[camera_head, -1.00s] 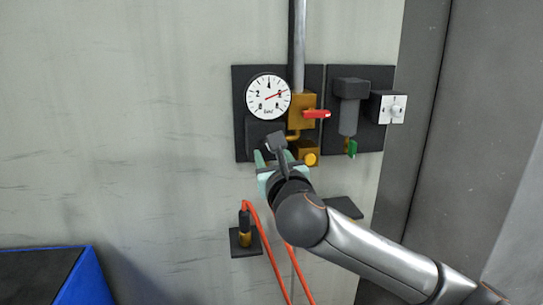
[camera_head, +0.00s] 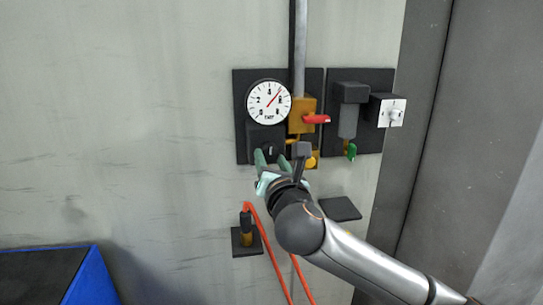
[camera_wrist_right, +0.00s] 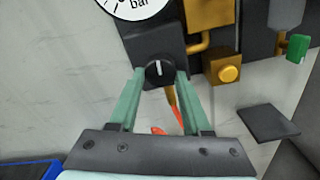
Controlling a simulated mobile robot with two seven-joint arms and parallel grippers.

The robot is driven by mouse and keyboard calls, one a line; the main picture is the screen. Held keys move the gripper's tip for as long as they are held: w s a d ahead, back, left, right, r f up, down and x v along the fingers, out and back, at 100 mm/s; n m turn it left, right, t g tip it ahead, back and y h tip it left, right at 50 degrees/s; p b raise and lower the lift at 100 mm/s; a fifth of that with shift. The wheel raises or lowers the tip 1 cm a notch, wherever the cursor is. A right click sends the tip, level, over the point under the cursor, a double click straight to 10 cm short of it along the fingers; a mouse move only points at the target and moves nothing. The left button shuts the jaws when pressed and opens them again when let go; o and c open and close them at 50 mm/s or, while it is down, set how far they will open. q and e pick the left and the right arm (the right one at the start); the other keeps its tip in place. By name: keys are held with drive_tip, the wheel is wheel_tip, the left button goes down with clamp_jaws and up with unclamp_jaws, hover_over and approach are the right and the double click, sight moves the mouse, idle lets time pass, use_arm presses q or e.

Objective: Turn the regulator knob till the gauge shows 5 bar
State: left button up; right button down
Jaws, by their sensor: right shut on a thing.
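The white round gauge (camera_head: 268,103) is on the dark panel. Its red needle points up and right, about midway between the 4 and the 6. The black regulator knob (camera_wrist_right: 160,71) is on the dark block below the gauge, and its white mark points nearly straight up in the wrist view. My right gripper (camera_wrist_right: 161,77) has its green fingers on either side of the knob and is shut on it. It also shows in the head view (camera_head: 274,166), where it mostly hides the knob. My left gripper is not in view.
Right of the gauge are a brass valve body with a red lever (camera_head: 316,119), a yellow button (camera_wrist_right: 229,74), a filter with a green tap (camera_head: 350,151) and a white switch (camera_head: 392,113). A red hose (camera_head: 268,236) hangs below. A blue-edged box (camera_head: 92,280) stands lower left.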

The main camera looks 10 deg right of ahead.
drive_tip(key=shift+m, duration=0.6)
drive_tip(key=shift+c, duration=1.8)
unclamp_jaws()
drive_tip(key=s+b, duration=0.1)
drive_tip(key=s, duration=1.1)
drive_tip(key=shift+s+d+b, duration=0.2)
drive_tip(key=shift+s+b, duration=0.05)
drive_tip(key=shift+b, duration=0.15)
